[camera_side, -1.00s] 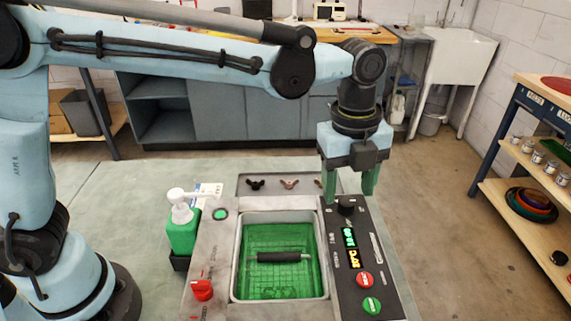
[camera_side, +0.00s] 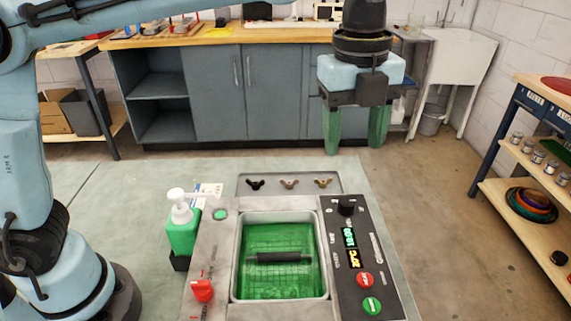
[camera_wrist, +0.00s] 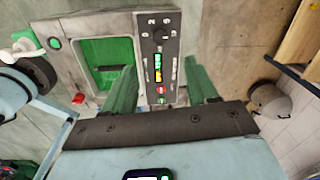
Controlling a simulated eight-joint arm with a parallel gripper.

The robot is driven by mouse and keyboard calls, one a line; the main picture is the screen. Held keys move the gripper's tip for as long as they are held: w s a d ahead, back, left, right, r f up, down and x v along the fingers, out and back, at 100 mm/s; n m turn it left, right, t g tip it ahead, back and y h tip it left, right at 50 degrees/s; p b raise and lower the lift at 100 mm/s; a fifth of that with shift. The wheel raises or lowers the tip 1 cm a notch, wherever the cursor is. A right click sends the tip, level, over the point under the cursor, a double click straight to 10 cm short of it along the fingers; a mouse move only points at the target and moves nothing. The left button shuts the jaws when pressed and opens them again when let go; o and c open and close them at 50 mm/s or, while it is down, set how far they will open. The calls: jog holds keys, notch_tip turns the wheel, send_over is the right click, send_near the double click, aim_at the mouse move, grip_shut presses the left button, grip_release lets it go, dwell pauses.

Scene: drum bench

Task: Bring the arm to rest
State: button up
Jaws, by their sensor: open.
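My gripper (camera_side: 354,128) is open and empty, with its two green fingers pointing down. It hangs in the air above and behind the bench unit, clear of it, in the side view. In the wrist view my gripper (camera_wrist: 165,88) shows its fingers apart, with the control panel (camera_wrist: 160,70) beyond and between them. The panel (camera_side: 358,262) has a black knob, lit digits, a red button and a green button. Left of it, a basin (camera_side: 238,280) holds green liquid and a basket with a dark handle (camera_side: 279,257).
A green pump bottle (camera_side: 182,232) and a red valve handle (camera_side: 203,290) are left of the basin. Several wing nuts lie in a tray (camera_side: 246,190) behind it. Grey cabinets (camera_side: 215,95) stand at the back, a shelf unit (camera_side: 520,170) at the right.

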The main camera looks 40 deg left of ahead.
jog(key=s+a+f+n+t, duration=0.2)
jog(key=s+a+f+n, duration=0.1)
jog(key=a+n, duration=0.4)
jog(key=s+a+f+n+t, duration=0.2)
jog(key=s+a+f+n, duration=0.1)
jog(key=a+n, duration=0.4)
jog(key=s+a+f+n+t, duration=0.2)
jog(key=a+n, duration=0.5)
jog(key=n, duration=0.4)
notch_tip(320, 180, down, 3)
jog(key=shift+s+a+r+t, duration=0.25)
jog(key=shift+s+t, duration=0.15)
jog(key=shift+s, duration=0.35)
